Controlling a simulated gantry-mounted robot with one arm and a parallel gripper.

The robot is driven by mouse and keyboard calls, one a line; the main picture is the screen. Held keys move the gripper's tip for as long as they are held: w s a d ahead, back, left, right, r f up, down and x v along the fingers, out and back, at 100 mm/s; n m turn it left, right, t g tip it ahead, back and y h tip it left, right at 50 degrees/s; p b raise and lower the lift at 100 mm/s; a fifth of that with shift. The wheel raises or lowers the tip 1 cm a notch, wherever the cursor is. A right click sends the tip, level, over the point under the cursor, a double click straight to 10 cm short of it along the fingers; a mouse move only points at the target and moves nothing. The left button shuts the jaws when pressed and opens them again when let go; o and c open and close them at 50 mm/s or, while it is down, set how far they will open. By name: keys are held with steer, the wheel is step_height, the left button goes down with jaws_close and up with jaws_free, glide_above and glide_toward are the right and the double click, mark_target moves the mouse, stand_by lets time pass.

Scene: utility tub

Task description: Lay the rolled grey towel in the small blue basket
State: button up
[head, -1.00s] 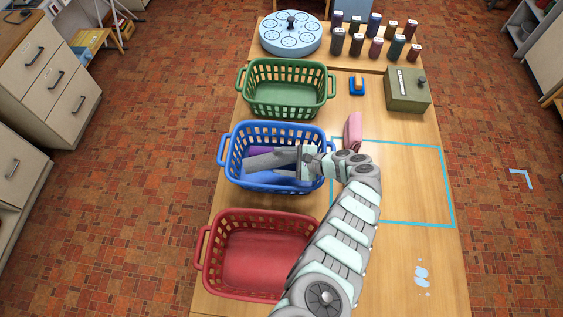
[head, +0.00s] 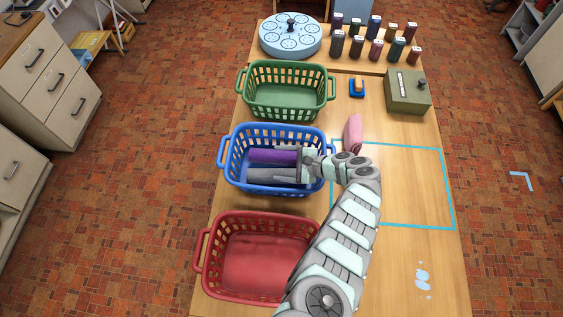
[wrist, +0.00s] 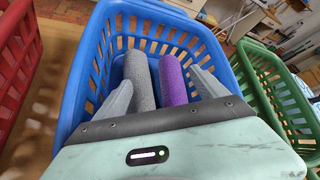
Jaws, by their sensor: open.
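The small blue basket (head: 234,187) stands in the middle of the table, between a green and a red basket. The rolled grey towel (head: 268,173) lies inside it, side by side with a purple roll (head: 272,157). In the wrist view the grey towel (wrist: 139,80) is left of the purple roll (wrist: 173,80). My gripper (wrist: 161,93) is open and reaches into the basket over its right side, with one finger outside each roll. The right ends of both rolls are hidden by my gripper in the head view.
A green basket (head: 246,92) stands behind and a red basket (head: 209,268) in front. A pink roll (head: 353,132) lies right of the blue basket. A blue taped outline (head: 448,190) marks mostly clear table. Several dark jars (head: 357,45) stand at the back.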

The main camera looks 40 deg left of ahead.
steer(key=shift+r+p, duration=0.35)
steer(key=shift+r, duration=0.05)
steer(key=p+v, duration=0.2)
steer(key=v, duration=1)
